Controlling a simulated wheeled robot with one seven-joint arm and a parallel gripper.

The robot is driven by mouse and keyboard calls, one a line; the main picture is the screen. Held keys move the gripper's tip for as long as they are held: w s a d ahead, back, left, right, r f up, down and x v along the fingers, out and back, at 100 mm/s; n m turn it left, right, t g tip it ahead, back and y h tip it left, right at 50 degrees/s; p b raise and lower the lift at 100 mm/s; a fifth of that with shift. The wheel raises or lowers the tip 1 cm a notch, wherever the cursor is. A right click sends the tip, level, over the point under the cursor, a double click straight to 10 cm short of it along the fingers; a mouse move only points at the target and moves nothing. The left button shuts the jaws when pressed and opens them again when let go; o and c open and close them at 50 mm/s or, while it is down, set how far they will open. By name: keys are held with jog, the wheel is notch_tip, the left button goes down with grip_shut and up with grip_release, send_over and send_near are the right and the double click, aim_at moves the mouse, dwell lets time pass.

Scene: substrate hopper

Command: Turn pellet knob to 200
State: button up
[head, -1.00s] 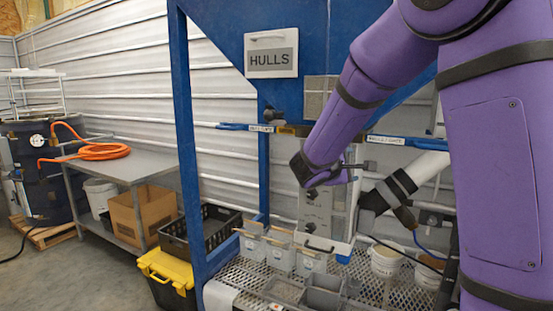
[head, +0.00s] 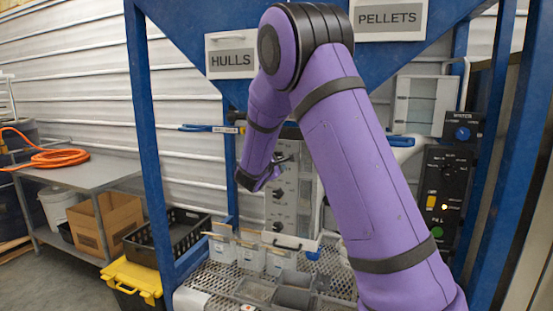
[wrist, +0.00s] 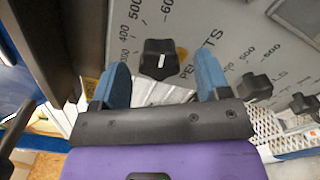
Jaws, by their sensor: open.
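The grey dial panel (head: 305,190) stands under the hopper in the head view, partly hidden by my arm. In the wrist view the pellet knob (wrist: 158,60) is black with a white pointer mark, beside the PELLETS lettering. My gripper (wrist: 164,78) is open, its two blue fingers apart on either side of the knob in the picture. I cannot tell whether they touch it. The scale numbers around the knob are tilted and partly cut off, so the exact setting is unclear. My gripper (head: 279,162) is small and dark in the head view, in front of the panel's upper part.
More black knobs sit close by on the panel, one beside the right finger (wrist: 252,87) and one farther right (wrist: 303,103). Small grey bins (head: 279,262) stand below on a mesh shelf. A black control box (head: 446,195) is at the right, and a blue frame post (head: 150,150) at the left.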

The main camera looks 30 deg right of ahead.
jog(key=shift+x, duration=1.05)
jog(key=c, duration=0.9)
